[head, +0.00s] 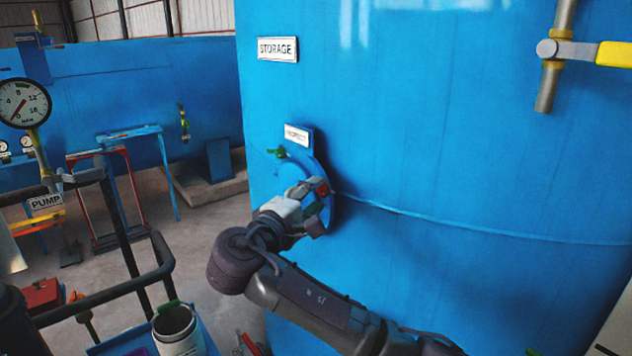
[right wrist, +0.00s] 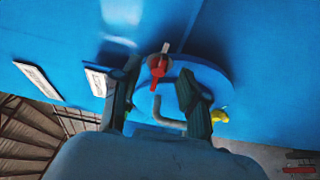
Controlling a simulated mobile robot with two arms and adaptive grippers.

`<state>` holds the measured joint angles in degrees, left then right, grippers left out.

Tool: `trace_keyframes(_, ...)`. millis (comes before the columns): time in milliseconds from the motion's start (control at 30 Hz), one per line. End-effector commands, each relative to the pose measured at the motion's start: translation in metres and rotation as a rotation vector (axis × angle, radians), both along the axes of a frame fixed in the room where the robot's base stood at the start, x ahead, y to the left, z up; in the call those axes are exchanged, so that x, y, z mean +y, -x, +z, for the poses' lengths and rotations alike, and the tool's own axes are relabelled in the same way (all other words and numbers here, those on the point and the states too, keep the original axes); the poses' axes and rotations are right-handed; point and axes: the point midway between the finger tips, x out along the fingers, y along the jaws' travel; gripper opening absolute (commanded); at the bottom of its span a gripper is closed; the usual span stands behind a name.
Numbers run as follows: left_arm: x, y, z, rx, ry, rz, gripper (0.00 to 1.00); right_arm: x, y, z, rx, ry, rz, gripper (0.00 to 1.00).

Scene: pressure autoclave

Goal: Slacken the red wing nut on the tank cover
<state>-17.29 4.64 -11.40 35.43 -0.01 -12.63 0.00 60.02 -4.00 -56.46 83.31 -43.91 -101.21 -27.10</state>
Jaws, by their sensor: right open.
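The red wing nut (head: 322,188) is at the edge of the round blue tank cover (head: 289,173), partly hidden by my right gripper in the head view. In the right wrist view the red wing nut (right wrist: 159,66) shows clearly, with a grey stud end above it. My right gripper (head: 313,203) is open in front of the cover. In the right wrist view its two dark fingers (right wrist: 160,74) stand apart, one to each side of the nut; whether they touch it cannot be told. My left gripper is not in view.
A green wing nut (head: 279,151) is on the cover's left edge, and a yellow one (right wrist: 220,115) shows in the wrist view. A bent grey handle (right wrist: 168,118) lies between the fingers. A pipe with a yellow-handled valve (head: 575,50) is at upper right. Black railing (head: 110,300) stands left.

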Motion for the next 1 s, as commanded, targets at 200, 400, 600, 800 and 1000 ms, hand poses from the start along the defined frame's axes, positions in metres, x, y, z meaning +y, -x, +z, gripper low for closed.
trace_keyframes(200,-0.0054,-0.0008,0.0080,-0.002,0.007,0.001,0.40,-0.0081,-0.0117,0.0003,0.000,0.000,0.000,0.44)
trace_keyframes(400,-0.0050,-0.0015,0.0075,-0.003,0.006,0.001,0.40,-0.0085,-0.0125,-0.0007,-0.001,-0.001,0.000,0.44)
trace_keyframes(600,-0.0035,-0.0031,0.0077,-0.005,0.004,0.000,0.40,-0.0084,-0.0123,-0.0005,-0.001,-0.001,0.000,0.20)
trace_keyframes(800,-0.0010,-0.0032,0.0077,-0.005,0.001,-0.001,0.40,-0.0082,-0.0122,-0.0006,0.000,0.000,0.000,0.00)
trace_keyframes(1000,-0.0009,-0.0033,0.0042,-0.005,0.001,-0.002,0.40,-0.0075,-0.0122,-0.0011,0.050,0.030,0.001,0.00)
